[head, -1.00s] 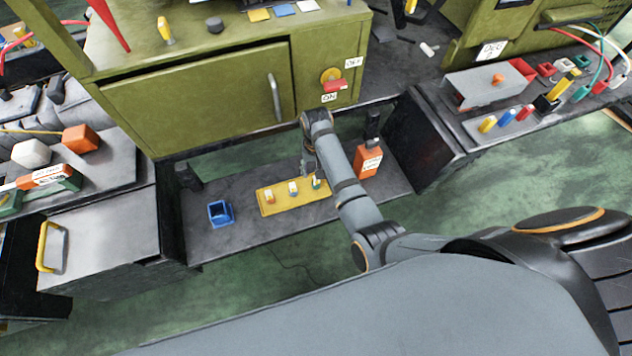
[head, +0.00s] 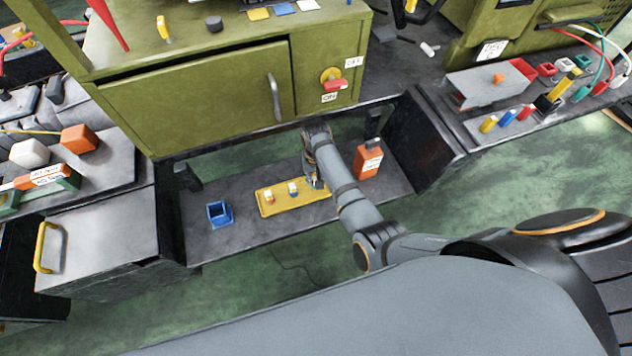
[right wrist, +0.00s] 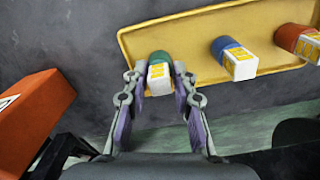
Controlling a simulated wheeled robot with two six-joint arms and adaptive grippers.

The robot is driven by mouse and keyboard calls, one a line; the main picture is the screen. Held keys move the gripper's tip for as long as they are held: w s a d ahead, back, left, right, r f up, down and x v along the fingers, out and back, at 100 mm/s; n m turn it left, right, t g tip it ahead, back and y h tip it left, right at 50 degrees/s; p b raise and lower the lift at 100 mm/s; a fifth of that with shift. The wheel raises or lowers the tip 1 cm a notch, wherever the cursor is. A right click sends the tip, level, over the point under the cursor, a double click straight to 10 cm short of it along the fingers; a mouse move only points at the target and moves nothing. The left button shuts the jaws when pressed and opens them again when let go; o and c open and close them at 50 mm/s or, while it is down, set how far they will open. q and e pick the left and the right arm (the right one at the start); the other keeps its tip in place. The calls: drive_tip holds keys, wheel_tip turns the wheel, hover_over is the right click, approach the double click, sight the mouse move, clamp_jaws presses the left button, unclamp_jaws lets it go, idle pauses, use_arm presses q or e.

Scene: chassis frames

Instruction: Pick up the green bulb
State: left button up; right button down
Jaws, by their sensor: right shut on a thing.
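The green bulb (right wrist: 160,57) has a green end and a white base with a yellow label. It shows between the fingers of my right gripper (right wrist: 160,80) in the right wrist view, at one end of the yellow tray (right wrist: 178,20). My right gripper is shut on it. In the head view my right gripper (head: 316,182) is over the right end of the tray (head: 268,207) and hides the green bulb. From these views I cannot tell whether the bulb still touches the tray. My left gripper is not in view.
A blue bulb (right wrist: 233,57) and a red bulb (right wrist: 296,42) lie on the tray beside the green one. An orange bottle-like container (head: 368,160) stands right of my gripper. A blue open box (head: 219,214) sits left of the tray. The green cabinet (head: 200,97) rises behind.

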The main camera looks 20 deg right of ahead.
drive_tip(key=shift+r, duration=0.15)
drive_tip(key=shift+r, duration=0.3)
drive_tip(key=r, duration=0.1)
drive_tip(key=r+p, duration=0.1)
drive_tip(key=r, duration=0.1)
drive_tip(key=shift+d, duration=0.3)
drive_tip(key=s+d+r, duration=0.3)
drive_tip(key=d+r, duration=0.1)
drive_tip(key=d, duration=0.2)
drive_tip(key=s+d+r+p, duration=0.1)
drive_tip(key=s+d+r, duration=0.2)
drive_tip(key=d+r, duration=0.2)
drive_tip(key=shift+s+d, duration=0.25)
drive_tip(key=shift+d, duration=0.15)
